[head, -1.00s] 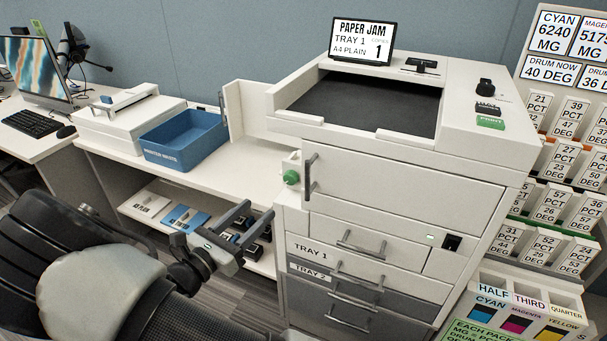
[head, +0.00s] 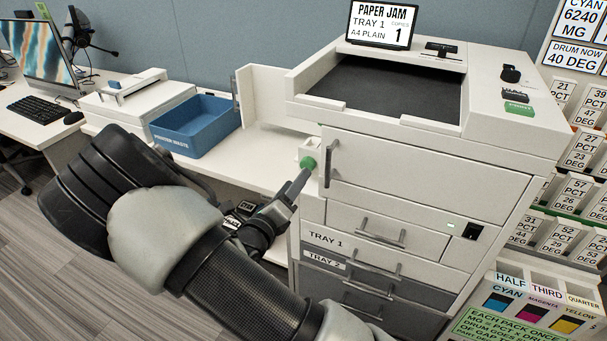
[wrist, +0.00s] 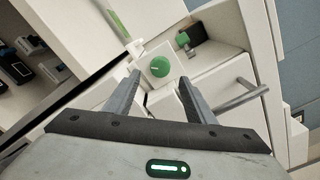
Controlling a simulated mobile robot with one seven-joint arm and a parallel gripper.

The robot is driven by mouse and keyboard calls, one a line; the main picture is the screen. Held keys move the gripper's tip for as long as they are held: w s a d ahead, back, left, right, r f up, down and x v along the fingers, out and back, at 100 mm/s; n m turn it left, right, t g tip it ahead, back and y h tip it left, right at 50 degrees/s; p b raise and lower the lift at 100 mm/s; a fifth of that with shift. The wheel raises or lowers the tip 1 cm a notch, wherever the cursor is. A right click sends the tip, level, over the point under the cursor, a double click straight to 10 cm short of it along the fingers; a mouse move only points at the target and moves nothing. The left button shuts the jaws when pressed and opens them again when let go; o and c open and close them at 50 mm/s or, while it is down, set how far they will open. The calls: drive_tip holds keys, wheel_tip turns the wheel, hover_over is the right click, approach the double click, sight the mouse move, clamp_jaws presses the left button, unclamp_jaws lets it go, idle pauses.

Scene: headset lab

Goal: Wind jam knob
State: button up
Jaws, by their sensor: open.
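The jam knob is a small green round knob (head: 308,164) on the left side of the white printer (head: 420,180), beside the front door's handle. In the wrist view the green knob (wrist: 160,66) shows face-on with a pale pointer line on it, just past the fingertips. My gripper (wrist: 160,85) is open, with one finger on each side below the knob. No contact with the knob is clear. In the head view my gripper (head: 300,178) reaches up to the knob from below left, partly overlapping it.
The printer's screen (head: 380,22) reads PAPER JAM, TRAY 1. An open side panel (head: 262,95) stands behind the knob. A blue printer waste bin (head: 195,125) sits on the counter to the left. A grey door handle (wrist: 240,98) lies close right of my fingers in the wrist view.

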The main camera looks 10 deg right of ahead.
sight(308, 165)
drive_tip(key=x, duration=0.6)
drive_tip(key=shift+b, duration=0.4)
drive_tip(key=c, duration=1)
drive_tip(key=shift+c, duration=0.2)
drive_tip(key=shift+m, duration=0.4)
